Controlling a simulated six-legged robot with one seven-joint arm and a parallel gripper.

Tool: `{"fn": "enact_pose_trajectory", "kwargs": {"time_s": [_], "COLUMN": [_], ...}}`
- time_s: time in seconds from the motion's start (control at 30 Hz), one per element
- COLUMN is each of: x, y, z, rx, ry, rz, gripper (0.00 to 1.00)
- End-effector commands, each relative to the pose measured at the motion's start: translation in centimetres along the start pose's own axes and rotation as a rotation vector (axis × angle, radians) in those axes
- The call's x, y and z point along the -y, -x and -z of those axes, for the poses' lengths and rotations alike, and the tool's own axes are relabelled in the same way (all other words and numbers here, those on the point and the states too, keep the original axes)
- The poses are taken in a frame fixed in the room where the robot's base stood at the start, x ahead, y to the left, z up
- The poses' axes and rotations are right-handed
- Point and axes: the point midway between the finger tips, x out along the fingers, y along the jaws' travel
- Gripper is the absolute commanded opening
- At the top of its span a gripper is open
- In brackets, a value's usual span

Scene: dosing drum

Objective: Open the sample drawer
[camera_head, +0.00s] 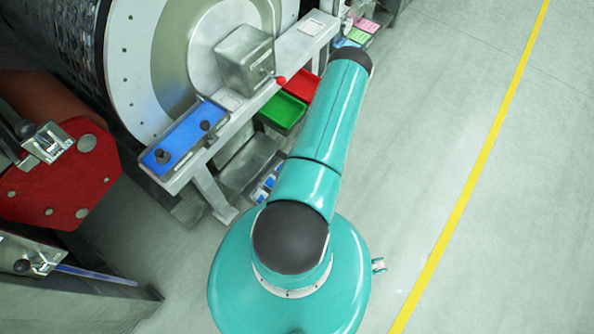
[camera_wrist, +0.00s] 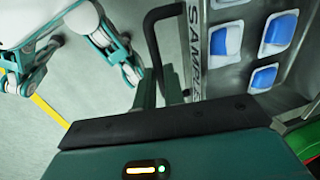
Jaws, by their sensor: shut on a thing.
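The sample drawer (camera_wrist: 196,60) is a grey metal tray with "SAMPLES" lettering on its front, partly cut off. Several blue-and-white pouches (camera_wrist: 226,38) lie inside it, so it stands at least partly open. Its dark bar handle (camera_wrist: 150,45) runs along the front. My gripper (camera_wrist: 160,90) is shut on this handle in the wrist view; the exact contact is partly hidden by the dark gripper edge. In the head view the drawer (camera_head: 266,182) shows low under the machine's bench, left of my teal arm, which hides the handle and gripper.
A green bin (camera_head: 282,112) and a red bin (camera_head: 301,85) sit beside the bench. A blue panel with black knobs (camera_head: 185,138) and a grey box with a red-tipped lever (camera_head: 245,58) are above. Open floor lies right, with a yellow line (camera_head: 480,160).

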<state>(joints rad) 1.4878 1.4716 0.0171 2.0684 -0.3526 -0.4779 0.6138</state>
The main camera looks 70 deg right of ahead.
Motion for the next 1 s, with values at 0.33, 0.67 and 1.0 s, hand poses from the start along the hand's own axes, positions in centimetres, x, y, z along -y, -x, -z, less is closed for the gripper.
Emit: {"fn": "enact_pose_trajectory", "kwargs": {"time_s": [0.33,0.67,1.0], "x": [-1.5,-1.6,-1.3], "y": [0.3,0.3,0.5], "z": [-0.1,-0.1,0.0], "rx": [0.002,0.002,0.0], "ry": [-0.001,-0.003,-0.001], "rz": [-0.004,-0.007,-0.002], "gripper": [0.0,0.33,0.33]}}
